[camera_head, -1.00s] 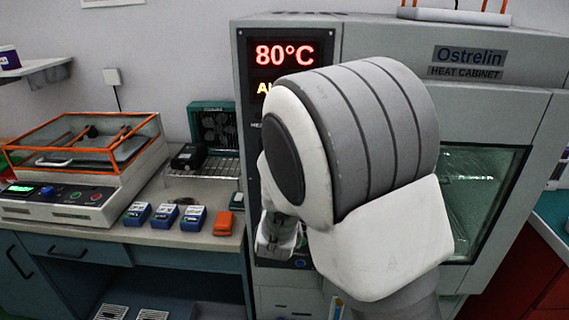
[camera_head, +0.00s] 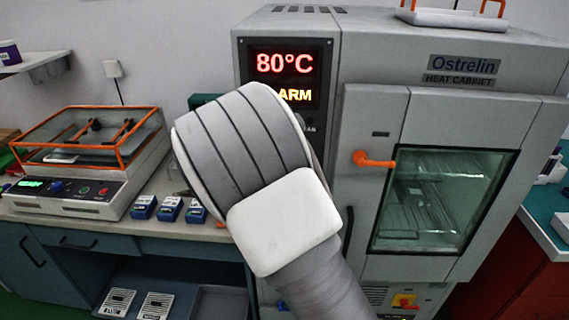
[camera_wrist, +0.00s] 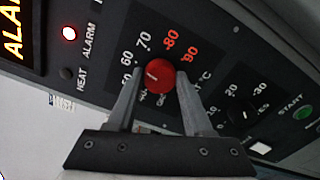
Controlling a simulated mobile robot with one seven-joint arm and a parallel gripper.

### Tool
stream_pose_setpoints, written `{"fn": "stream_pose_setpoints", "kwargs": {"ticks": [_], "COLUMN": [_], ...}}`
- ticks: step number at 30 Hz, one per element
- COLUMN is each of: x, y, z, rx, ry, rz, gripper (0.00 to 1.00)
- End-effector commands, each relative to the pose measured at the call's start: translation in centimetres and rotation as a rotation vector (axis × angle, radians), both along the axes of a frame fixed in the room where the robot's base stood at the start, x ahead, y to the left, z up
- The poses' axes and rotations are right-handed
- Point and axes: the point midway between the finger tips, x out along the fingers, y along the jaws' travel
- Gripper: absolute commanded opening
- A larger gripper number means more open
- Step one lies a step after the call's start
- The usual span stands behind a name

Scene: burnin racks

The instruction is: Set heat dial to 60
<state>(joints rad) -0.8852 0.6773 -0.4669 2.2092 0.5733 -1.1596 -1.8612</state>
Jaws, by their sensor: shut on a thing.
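The heat dial (camera_wrist: 159,77) is a round red knob on the dark control panel, seen in the wrist view. Orange 80 and 90 and white 50, 60 and 70 stand around it. A short white line shows on the left part of its face; its exact reading is hard to tell. My gripper (camera_wrist: 158,83) is shut on the dial, one finger on each side. In the head view my arm hides the gripper and dial. The heat cabinet (camera_head: 366,60) has a display (camera_head: 284,64) reading 80°C in red, with a partly hidden yellow alarm word below.
A second dial (camera_wrist: 242,108) and a green START button (camera_wrist: 302,112) sit to the right on the panel. The cabinet door has an orange handle (camera_head: 374,160). Left, a bench holds an orange-framed machine (camera_head: 90,150) and several small blue devices (camera_head: 170,209).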

Motion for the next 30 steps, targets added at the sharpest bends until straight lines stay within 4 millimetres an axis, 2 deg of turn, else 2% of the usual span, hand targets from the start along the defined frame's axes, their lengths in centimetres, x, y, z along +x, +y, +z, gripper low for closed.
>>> {"fn": "stream_pose_setpoints", "kwargs": {"ticks": [10,26,27,30], "x": [-0.05,-0.03,-0.03,-0.02], "y": [0.03,-0.01,-0.02,-0.01], "z": [-0.02,-0.07,-0.08,-0.06], "rx": [-0.135,-0.156,-0.156,-0.156], "ry": [0.007,0.007,0.007,0.007], "rz": [0.000,-0.001,-0.001,-0.001], "gripper": [0.00,0.00,0.56,0.74]}}
